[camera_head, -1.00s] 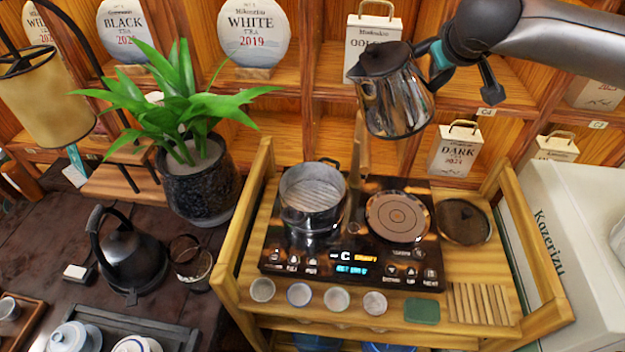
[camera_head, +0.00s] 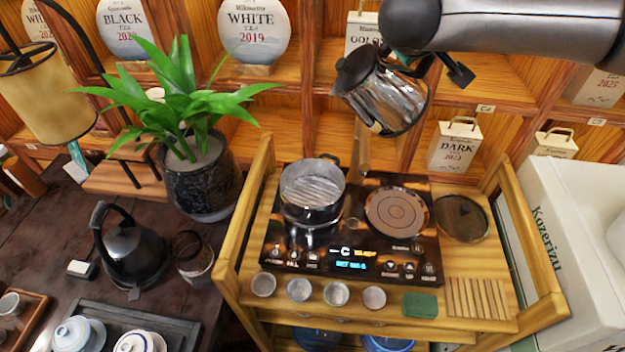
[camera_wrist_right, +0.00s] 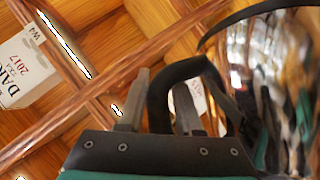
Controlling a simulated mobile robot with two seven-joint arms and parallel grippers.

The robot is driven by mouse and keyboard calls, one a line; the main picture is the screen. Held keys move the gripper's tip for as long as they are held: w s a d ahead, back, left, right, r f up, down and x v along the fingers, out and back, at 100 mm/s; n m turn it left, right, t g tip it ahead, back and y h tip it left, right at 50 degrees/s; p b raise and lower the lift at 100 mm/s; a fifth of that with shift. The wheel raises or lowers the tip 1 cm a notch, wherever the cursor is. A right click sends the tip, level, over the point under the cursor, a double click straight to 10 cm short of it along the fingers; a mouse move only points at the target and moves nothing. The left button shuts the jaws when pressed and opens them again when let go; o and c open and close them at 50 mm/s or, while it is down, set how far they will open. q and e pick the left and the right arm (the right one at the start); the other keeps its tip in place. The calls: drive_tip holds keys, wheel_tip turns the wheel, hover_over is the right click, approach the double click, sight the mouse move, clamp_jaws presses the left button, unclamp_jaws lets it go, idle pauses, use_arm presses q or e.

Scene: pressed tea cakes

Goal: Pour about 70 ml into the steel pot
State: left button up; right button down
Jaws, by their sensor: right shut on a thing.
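The steel pot (camera_head: 311,212) stands open on the left side of the cooktop, with a ribbed pattern showing inside. My right gripper (camera_wrist_right: 160,98) is shut on the black handle (camera_wrist_right: 166,78) of a shiny steel kettle with a dark lid. In the head view the kettle (camera_head: 396,98) hangs in the air, above and to the right of the pot. It is tilted, with its spout side lower and toward the left. No stream of liquid can be seen. What the kettle holds is hidden. My left gripper is not in view.
The cooktop (camera_head: 290,250) with a lit display sits on a wooden stand. A round plate (camera_head: 397,212) is on its right half. Several small cups (camera_head: 299,290) line the front. A potted plant (camera_head: 200,185) and a black kettle (camera_head: 130,250) are at left; tea shelves rise behind.

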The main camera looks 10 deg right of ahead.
drive_tip(key=shift+w+a+r+h, duration=0.1)
drive_tip(key=shift+a+r+h, duration=0.3)
drive_tip(key=shift+r, duration=0.15)
drive_tip(key=shift+d, duration=0.15)
idle(0.5)
drive_tip(key=shift+w+a+f+n+h, duration=0.1)
drive_tip(key=shift+a+f+n+h, duration=0.05)
drive_tip(key=shift+a+n+h, duration=0.35)
idle(0.7)
drive_tip(key=shift+d+t, duration=0.3)
drive_tip(key=shift+d, duration=0.05)
drive_tip(key=shift+d, duration=0.2)
drive_tip(key=shift+w, duration=0.1)
idle(0.4)
